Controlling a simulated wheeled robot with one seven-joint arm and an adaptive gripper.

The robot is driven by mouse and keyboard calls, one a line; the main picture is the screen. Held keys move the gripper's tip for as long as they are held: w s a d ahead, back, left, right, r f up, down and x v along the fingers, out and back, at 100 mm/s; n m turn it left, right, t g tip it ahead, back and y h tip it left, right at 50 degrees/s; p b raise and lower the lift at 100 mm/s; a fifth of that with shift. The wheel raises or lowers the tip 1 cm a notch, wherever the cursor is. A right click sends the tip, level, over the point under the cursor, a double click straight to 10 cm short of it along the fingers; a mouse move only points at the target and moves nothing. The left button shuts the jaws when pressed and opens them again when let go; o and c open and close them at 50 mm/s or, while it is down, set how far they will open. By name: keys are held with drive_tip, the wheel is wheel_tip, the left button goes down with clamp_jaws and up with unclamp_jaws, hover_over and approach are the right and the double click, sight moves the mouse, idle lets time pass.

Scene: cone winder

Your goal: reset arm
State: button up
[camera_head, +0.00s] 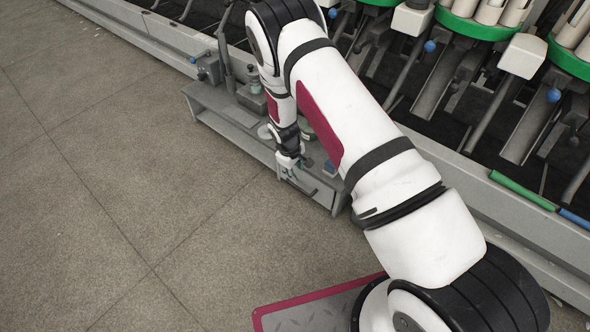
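My arm (340,90) reaches from the lower right up to the top middle and bends back down. My gripper (289,167) points down at its end, over or in front of the low grey bench of the machine. Its fingers are small and partly hidden in this view, so I cannot tell whether they are open or shut. No held object shows clearly.
The cone winder (480,95) runs along the top and right, with green-rimmed trays (478,27) of white tubes. A low grey bench (222,105) with small items stands before it. The tiled floor (110,190) at left is clear.

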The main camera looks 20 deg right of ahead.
drive_tip(key=s+d+r+m, duration=0.1)
drive_tip(key=s+r, duration=0.2)
drive_tip(key=r, duration=0.9)
drive_tip(key=s+r+m, duration=0.2)
drive_tip(key=s+r, duration=0.2)
drive_tip(key=r, duration=0.7)
drive_tip(key=s+d+r+m, duration=0.1)
drive_tip(key=s+r, duration=0.2)
drive_tip(key=r, duration=0.9)
drive_tip(key=s+r+m+y, duration=0.1)
drive_tip(key=s+r+m, duration=0.1)
drive_tip(key=s+r, duration=1.05)
drive_tip(key=s+m+g, duration=0.1)
drive_tip(key=s, duration=2)
wheel_tip(320, 180, up, 40)
drive_tip(key=t+p, duration=0.4)
drive_tip(key=p, duration=3.3)
drive_tip(key=shift+d+y+p, duration=0.35)
drive_tip(key=shift+y+p, duration=0.05)
